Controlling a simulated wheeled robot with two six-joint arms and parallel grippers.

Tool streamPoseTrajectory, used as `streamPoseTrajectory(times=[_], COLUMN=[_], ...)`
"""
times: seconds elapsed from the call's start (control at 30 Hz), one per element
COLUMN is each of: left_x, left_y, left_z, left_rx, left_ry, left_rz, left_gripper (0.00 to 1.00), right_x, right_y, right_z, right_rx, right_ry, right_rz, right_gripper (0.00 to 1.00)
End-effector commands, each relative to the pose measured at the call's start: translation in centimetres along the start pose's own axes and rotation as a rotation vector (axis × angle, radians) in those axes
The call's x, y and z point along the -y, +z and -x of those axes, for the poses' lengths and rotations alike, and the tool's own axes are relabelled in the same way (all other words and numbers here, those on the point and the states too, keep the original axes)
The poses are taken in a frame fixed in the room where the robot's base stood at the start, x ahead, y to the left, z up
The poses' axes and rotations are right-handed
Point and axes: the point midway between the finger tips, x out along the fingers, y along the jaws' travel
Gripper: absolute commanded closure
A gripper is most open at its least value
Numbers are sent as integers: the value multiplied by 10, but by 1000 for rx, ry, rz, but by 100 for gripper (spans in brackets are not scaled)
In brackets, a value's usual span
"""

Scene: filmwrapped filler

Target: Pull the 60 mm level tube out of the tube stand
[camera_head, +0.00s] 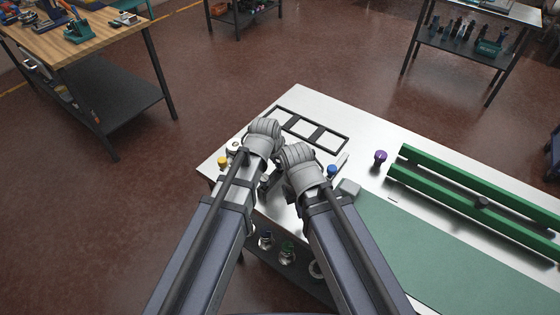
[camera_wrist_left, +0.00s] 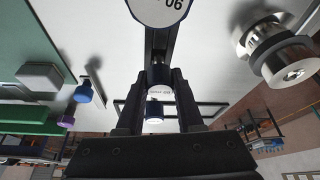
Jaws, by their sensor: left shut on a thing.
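In the left wrist view my left gripper (camera_wrist_left: 159,78) is shut on a slim level tube (camera_wrist_left: 158,92) with dark blue ends and a pale middle with small print, too small to read. A dark upright part lies just beyond the fingertips, with a white disc (camera_wrist_left: 160,9) whose print looks like "06" from this angle. I cannot tell whether the tube still touches a stand. In the head view my left wrist (camera_head: 263,138) and right wrist (camera_head: 297,163) are close together over the bench. They cover the fingers and the tube stand. The right gripper's fingers do not show clearly.
A black divided frame (camera_head: 342,142) lies on the pale bench behind the wrists. A blue knob (camera_head: 332,171), a grey block (camera_head: 349,188), a purple knob (camera_head: 380,156) and green rails (camera_head: 470,179) are to the right. A yellow knob (camera_head: 222,162) is at the left edge.

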Motion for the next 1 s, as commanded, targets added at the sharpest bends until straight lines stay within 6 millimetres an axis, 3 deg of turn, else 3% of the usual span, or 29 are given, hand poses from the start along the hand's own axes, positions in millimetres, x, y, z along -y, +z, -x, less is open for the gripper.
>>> streamPoseTrajectory(times=[1.0], left_x=[0], left_y=[-7], left_z=[17], left_rx=[0], left_ry=[0], left_rz=[0], left_gripper=[100], right_x=[-2], right_y=[1], right_z=[18], right_rx=[0], right_ry=[0], right_rz=[0], right_gripper=[100])
